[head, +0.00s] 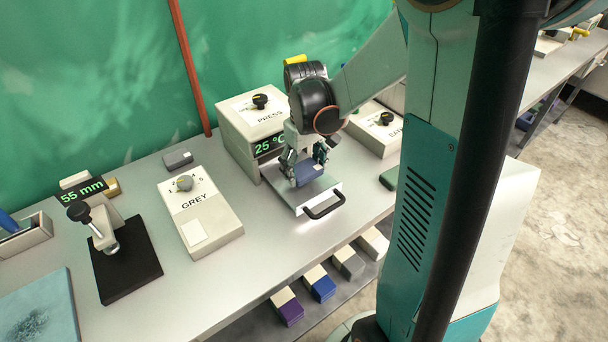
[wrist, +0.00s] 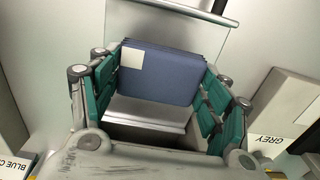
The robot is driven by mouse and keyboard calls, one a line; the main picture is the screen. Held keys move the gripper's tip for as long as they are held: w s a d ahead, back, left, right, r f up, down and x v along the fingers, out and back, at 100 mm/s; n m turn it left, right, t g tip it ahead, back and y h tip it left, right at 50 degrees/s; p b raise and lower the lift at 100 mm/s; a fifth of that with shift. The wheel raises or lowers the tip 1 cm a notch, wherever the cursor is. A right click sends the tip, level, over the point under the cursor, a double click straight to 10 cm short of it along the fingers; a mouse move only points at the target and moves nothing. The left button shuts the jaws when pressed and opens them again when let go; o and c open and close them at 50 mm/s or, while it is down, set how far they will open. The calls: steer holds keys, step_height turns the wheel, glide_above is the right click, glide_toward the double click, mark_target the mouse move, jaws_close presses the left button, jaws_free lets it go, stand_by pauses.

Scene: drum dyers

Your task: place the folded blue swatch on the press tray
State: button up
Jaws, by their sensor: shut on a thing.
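The folded blue swatch (head: 311,174) is held in my gripper (head: 305,160) over the press tray (head: 289,190). In the wrist view the swatch (wrist: 165,78) is a stack of dark blue layers with a small white label, between the green finger pads of my gripper (wrist: 163,66). The pale tray with its bar handle shows behind it in the wrist view (wrist: 205,32). The tray is pulled out from the press (head: 252,115), with its black handle (head: 325,206) toward the front. I cannot tell whether the swatch touches the tray.
The press display reads 25 °C. A GREY dial box (head: 200,212) stands to the left, with a small grey block (head: 178,160) behind it. Another knobbed box (head: 375,128) stands to the right. A black-based clamp (head: 125,262) is further left. Several coloured blocks (head: 320,283) lie on the lower shelf.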

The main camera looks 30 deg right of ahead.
mark_target(304, 168)
steer(key=shift+f, duration=1.2)
steer(key=shift+f+b, duration=0.15)
steer(key=shift+b, duration=0.2)
steer(key=o, duration=1)
step_height(304, 168, up, 12)
steer(key=p, duration=0.4)
